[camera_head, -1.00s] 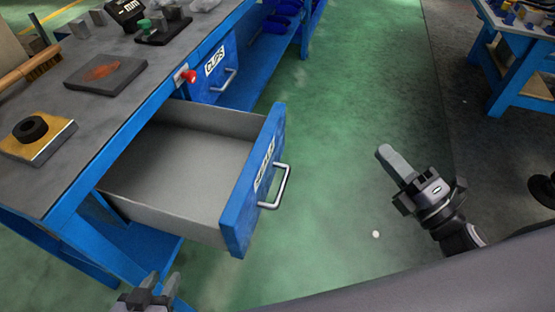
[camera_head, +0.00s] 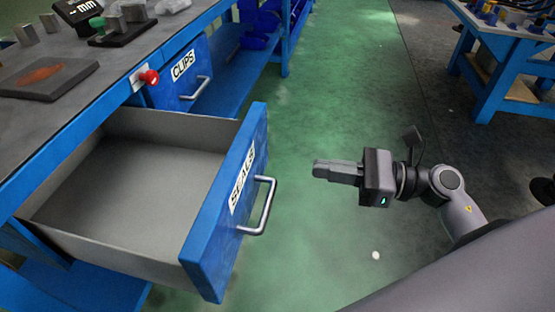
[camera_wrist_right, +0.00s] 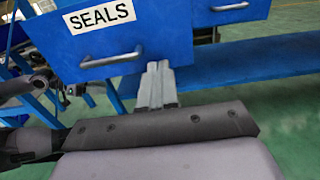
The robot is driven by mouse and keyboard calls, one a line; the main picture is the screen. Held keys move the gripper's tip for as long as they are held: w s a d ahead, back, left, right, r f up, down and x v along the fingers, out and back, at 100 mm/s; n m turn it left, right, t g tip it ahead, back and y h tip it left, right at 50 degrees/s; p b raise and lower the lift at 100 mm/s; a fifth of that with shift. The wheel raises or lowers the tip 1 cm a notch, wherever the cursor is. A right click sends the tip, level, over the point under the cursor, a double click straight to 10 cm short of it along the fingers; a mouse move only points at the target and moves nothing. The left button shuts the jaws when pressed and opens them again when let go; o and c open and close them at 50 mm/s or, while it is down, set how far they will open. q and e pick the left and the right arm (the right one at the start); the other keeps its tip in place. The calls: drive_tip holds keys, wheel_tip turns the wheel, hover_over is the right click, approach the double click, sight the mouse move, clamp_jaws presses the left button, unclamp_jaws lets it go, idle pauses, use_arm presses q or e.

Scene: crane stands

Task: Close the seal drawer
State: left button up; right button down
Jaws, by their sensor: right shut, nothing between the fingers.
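The seal drawer (camera_head: 215,205) is pulled far out of the workbench and looks empty. Its blue front carries a SEALS label and a metal bar handle (camera_head: 262,206). My right gripper (camera_head: 322,170) is shut and empty, to the right of the drawer front and apart from it in the head view, its fingers pointing left toward the front. In the right wrist view the shut fingers (camera_wrist_right: 157,82) appear just below and right of the drawer handle (camera_wrist_right: 111,58). My left gripper is not in view.
The CLIPS drawer (camera_head: 184,72) sits shut further back in the bench. A red button (camera_head: 149,77) is on the bench edge. The bench top (camera_head: 50,120) holds a dark plate and metal blocks. Green floor (camera_head: 330,100) is clear right of the drawer; another blue table (camera_head: 490,75) stands beyond.

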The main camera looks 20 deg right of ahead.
sight(261, 160)
drive_tip(key=x, duration=0.9)
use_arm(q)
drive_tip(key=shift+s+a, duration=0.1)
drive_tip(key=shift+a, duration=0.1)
use_arm(e)
drive_tip(key=shift+w, duration=0.1)
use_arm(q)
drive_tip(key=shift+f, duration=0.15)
use_arm(e)
drive_tip(key=x, duration=1.7)
drive_tip(key=shift+w+a, duration=0.2)
drive_tip(key=shift+a, duration=0.05)
drive_tip(key=x, duration=0.6)
drive_tip(key=shift+f+b, duration=0.1)
drive_tip(key=shift+b, duration=0.25)
drive_tip(key=shift+w+a, duration=0.25)
drive_tip(key=shift+a, duration=0.25)
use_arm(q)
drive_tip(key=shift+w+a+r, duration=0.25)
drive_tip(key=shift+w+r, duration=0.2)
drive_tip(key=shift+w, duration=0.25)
use_arm(e)
drive_tip(key=shift+r, duration=0.2)
drive_tip(key=shift+r, duration=0.1)
